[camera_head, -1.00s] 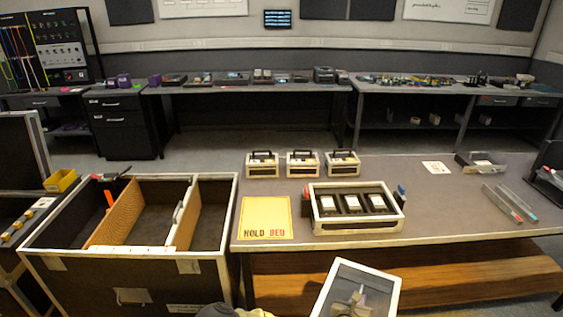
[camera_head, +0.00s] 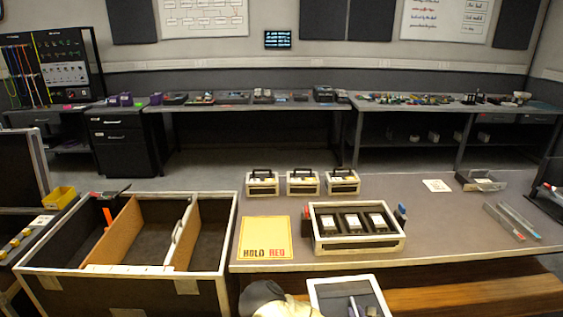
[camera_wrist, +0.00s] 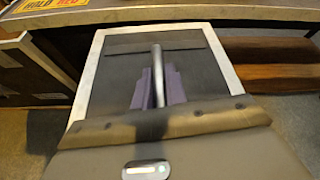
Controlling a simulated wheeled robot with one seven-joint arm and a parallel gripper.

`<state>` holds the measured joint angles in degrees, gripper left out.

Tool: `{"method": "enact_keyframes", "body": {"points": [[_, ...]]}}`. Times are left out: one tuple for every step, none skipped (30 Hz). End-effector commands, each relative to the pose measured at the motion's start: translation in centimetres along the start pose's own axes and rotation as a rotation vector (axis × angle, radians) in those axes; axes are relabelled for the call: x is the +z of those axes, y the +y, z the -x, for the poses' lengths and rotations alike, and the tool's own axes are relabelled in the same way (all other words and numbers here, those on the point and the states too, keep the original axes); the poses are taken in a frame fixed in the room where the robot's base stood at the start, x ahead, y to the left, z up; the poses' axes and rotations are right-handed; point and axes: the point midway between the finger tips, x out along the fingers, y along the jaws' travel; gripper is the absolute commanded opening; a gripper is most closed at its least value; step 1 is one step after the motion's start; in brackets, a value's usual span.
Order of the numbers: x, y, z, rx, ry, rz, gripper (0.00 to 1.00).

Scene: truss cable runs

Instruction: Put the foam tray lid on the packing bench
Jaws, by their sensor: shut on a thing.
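The foam tray lid (camera_head: 327,290) is a dark panel with a white rim and shows at the bottom of the head view, in front of the packing bench (camera_head: 455,225). It also fills the middle of the wrist view (camera_wrist: 205,72). A grey bar stands up from its middle, with purple pieces beside it. My gripper (camera_wrist: 153,105) is shut on the lid at this bar; the fingertips are hard to make out. The lid is below and short of the bench's front edge.
On the bench are a yellow "HOLD RED" sheet (camera_head: 264,238), a white-framed tray with three dark slots (camera_head: 357,244), three small handled boxes (camera_head: 303,182) and a grey bin (camera_head: 481,181). A large divided case (camera_head: 130,268) stands left of the bench. Bare bench top lies right of the tray.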

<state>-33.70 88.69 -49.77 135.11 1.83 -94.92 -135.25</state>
Motion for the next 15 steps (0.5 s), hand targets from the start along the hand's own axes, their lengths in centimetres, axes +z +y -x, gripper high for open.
{"method": "enact_keyframes", "body": {"points": [[0.1, 0.0, 0.0, -0.001, -0.003, 0.000, 0.00], [0.1, 0.0, 0.0, -0.001, -0.002, 0.000, 0.00], [0.0, 0.2, 0.0, 0.000, -0.002, 0.000, 0.00], [-0.1, 0.4, 0.0, 0.001, -0.001, 0.000, 0.00], [-0.2, 0.7, 0.0, 0.002, -0.001, 0.000, 0.00], [-0.5, 1.2, 0.0, 0.005, 0.001, 0.000, 0.00], [-0.8, 1.7, 0.1, 0.005, 0.003, 0.001, 0.00], [-1.1, 2.3, 0.1, 0.007, 0.003, 0.001, 0.00], [-1.5, 3.1, 0.2, 0.008, 0.005, 0.001, 0.00], [-1.9, 3.7, 0.3, 0.008, 0.007, 0.001, 0.00], [-2.3, 4.4, 0.5, 0.009, 0.007, 0.002, 0.00], [-2.9, 5.2, 0.7, 0.009, 0.007, 0.002, 0.00], [-3.2, 5.8, 0.9, 0.009, 0.007, 0.002, 0.00], [-3.6, 6.3, 1.1, 0.007, 0.007, 0.003, 0.00], [-4.0, 6.9, 1.3, 0.005, 0.005, 0.003, 0.00]]}}
